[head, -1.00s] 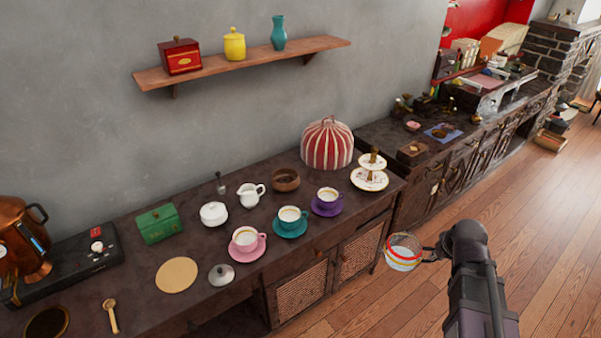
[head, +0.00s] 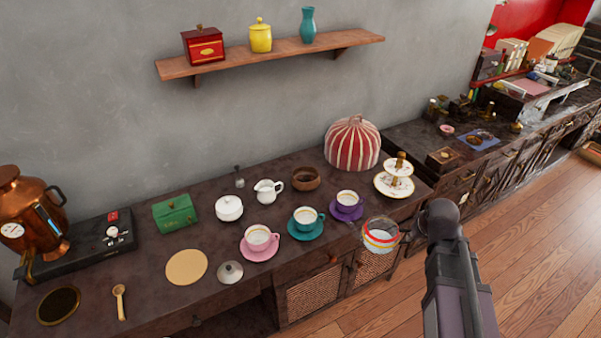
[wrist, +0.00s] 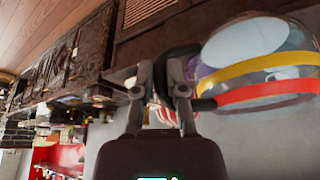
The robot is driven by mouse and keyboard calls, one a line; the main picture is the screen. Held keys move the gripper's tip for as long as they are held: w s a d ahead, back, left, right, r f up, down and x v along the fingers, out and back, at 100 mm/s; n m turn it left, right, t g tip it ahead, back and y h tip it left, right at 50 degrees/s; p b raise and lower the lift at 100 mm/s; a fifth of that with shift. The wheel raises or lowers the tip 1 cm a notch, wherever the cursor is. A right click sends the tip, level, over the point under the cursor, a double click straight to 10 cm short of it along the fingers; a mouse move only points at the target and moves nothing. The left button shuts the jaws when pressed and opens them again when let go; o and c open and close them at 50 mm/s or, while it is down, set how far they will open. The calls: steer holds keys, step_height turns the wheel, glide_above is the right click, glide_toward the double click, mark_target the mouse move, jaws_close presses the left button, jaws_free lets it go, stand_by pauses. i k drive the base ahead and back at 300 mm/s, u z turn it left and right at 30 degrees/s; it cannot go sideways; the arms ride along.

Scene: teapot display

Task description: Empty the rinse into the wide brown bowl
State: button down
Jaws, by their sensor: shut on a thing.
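My gripper (head: 408,236) is shut on the handle of a clear round glass pot (head: 380,234) with red and yellow bands. The pot hangs over the counter's front edge, right of the purple cup, and looks roughly upright with pale contents. In the wrist view my gripper's fingers (wrist: 163,85) close on the dark handle, and the banded glass pot (wrist: 262,62) fills the upper right. A brown bowl (head: 306,184) stands on the counter behind the cups, left of the striped cosy. Its inside looks dark, and I cannot tell what is in it.
Pink (head: 260,238), teal (head: 306,218) and purple cups (head: 346,201) on saucers line the counter front. A white creamer (head: 267,191), striped cosy (head: 352,145) and tiered stand (head: 394,184) surround the bowl. A shelf (head: 280,58) hangs above.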

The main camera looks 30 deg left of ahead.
mark_target(303, 178)
steer(key=u, duration=0.7)
steer(key=i, duration=0.8)
steer(key=u, duration=0.6)
